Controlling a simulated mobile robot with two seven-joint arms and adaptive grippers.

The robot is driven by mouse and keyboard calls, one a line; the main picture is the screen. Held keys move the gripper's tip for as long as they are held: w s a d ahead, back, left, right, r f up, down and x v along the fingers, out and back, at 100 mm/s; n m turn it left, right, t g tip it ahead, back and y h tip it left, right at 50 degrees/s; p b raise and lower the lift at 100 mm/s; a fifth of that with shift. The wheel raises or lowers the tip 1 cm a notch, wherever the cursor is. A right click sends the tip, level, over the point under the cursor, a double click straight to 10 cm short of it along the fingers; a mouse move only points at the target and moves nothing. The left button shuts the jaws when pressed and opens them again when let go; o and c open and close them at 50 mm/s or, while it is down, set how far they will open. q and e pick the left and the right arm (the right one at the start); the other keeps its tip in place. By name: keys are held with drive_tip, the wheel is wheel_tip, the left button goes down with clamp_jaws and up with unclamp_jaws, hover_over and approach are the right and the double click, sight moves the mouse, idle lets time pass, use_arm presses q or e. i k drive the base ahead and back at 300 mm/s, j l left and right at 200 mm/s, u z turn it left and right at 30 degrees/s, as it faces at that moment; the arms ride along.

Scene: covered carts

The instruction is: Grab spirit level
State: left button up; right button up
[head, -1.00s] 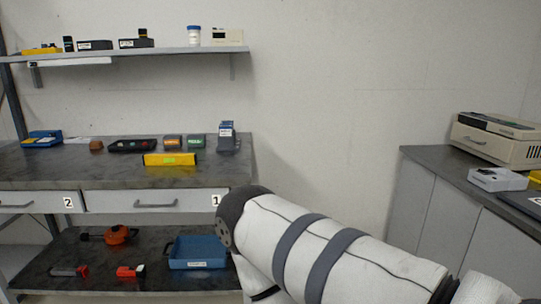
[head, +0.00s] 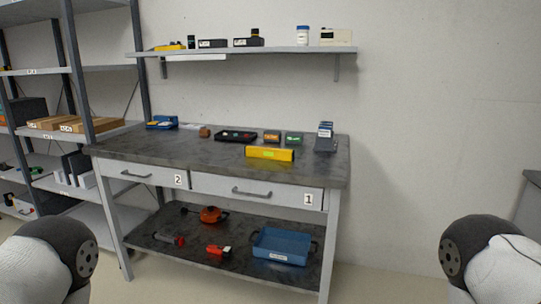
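A yellow bar with a small green patch, which looks like the spirit level (head: 270,153), lies on the dark top of the workbench (head: 185,148), near the front edge above drawer 1. Parts of both my arms show at the lower left and lower right corners, covered in white with dark round joints. Neither gripper is in view. Both visible arm parts are well apart from the bench and the yellow bar.
Behind the yellow bar sit a black tray (head: 236,137), small orange and green boxes, and a dark holder (head: 325,140). A blue bin (head: 281,246) stands on the lower shelf. A wall shelf (head: 240,51) hangs above. Racks (head: 69,70) stand left. Floor right of the bench looks clear.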

sight(289, 154)
drive_tip(key=i+j+z, duration=0.5)
drive_tip(key=j, duration=0.3)
drive_tip(key=i+j+z, duration=0.25)
drive_tip(key=j, duration=0.2)
drive_tip(key=i, duration=0.05)
